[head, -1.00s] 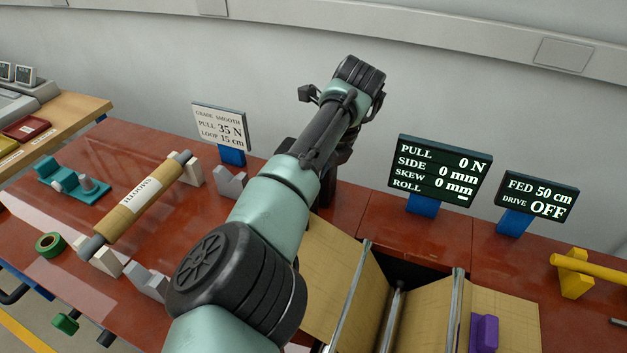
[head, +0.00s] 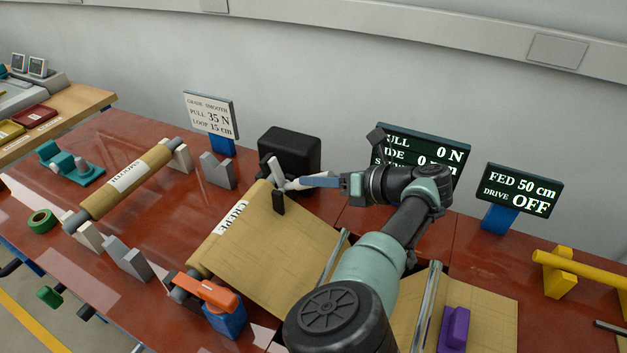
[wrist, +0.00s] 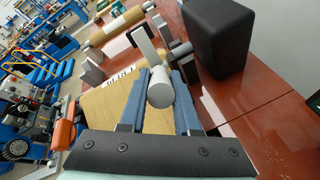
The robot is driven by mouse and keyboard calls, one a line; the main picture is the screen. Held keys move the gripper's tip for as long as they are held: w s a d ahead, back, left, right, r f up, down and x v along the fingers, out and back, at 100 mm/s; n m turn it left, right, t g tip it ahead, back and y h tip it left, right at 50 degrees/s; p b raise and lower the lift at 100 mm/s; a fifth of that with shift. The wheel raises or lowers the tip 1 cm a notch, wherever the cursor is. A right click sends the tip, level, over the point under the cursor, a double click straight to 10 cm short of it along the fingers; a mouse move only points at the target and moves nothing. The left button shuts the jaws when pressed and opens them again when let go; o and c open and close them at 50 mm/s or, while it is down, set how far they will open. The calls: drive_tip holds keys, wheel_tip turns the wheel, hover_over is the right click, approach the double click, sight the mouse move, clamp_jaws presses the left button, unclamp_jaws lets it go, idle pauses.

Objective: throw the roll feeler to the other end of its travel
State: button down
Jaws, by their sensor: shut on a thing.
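What looks like the roll feeler (head: 276,171) is a pale grey bar with a grey cylindrical knob, standing against the black box at the back end of the CREPE roll. In the wrist view its bar (wrist: 142,46) rises just beyond the knob (wrist: 160,92). My gripper (head: 303,183) reaches in from the right, and its two blue fingers are shut on the knob. They also show in the wrist view (wrist: 160,78). The CREPE roll (head: 222,240) lies below, with its brown web running to the right. The feeler's pivot is not clear to see.
The black box (head: 290,150) stands close behind the feeler. An orange lever (head: 206,289) on a blue block is at the roll's front end. The SMOOTH roll (head: 125,182) lies to the left. The display (head: 445,160) behind my arm is partly covered.

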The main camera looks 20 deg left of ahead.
drive_tip(key=shift+w+d+f+y+b, duration=0.1)
drive_tip(key=shift+d+f+y+b, duration=0.15)
drive_tip(key=shift+y+b, duration=0.15)
drive_tip(key=shift+t, duration=0.3)
drive_tip(key=c, duration=0.6)
unclamp_jaws()
drive_tip(key=v, duration=1.2)
drive_tip(key=shift+d+p, duration=0.3)
drive_tip(key=shift+d, duration=0.1)
